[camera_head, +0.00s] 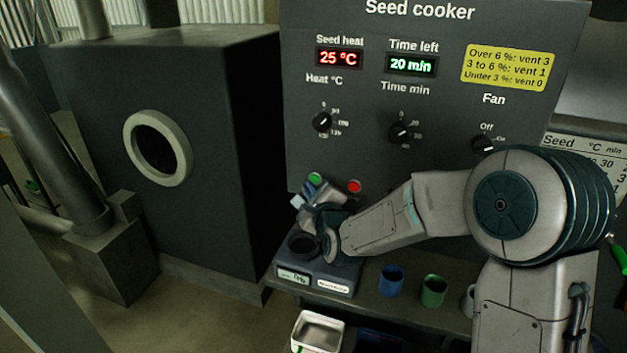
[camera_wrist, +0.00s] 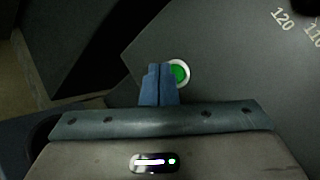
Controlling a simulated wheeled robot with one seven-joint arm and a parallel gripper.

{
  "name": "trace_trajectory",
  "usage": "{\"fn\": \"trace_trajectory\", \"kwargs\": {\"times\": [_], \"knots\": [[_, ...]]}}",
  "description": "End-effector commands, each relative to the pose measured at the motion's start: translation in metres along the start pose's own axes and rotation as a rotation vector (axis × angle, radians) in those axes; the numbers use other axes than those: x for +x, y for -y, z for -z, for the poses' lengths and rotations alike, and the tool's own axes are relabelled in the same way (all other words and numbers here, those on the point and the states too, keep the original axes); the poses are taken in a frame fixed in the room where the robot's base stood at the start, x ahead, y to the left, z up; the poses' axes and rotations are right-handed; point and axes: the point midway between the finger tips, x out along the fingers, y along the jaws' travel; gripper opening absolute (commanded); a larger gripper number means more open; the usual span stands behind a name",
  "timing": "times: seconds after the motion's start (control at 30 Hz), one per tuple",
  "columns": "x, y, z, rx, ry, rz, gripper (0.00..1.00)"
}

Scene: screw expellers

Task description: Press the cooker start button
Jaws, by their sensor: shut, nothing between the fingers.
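The seed cooker panel (camera_head: 350,140) is a dark grey upright board. A green button (camera_head: 315,179) and a red button (camera_head: 354,186) sit near its lower edge. In the wrist view the green button (camera_wrist: 182,73) has a pale ring and lies just right of my fingertips, which cover its left part. My gripper (camera_head: 304,194) is in front of the green button; its blue fingers (camera_wrist: 160,70) are together with nothing between them. I cannot tell whether the fingertips touch the button. The red button is not in the wrist view.
Heat, time and fan knobs (camera_head: 401,132) sit above. The displays read 25 °C and 20 min. Below my gripper is a bench device (camera_head: 318,278); a blue cup (camera_head: 391,281) and green cup (camera_head: 433,291) stand right of it. A dark cabinet (camera_head: 210,110) stands left.

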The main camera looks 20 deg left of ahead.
Motion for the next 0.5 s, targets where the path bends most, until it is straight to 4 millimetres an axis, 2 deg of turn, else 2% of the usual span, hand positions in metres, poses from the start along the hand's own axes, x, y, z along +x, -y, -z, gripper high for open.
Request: {"fn": "trace_trajectory", "kwargs": {"times": [0.5], "knots": [[0.0067,0.0033,0.0042,0.0,0.0,0.001,0.0]]}}
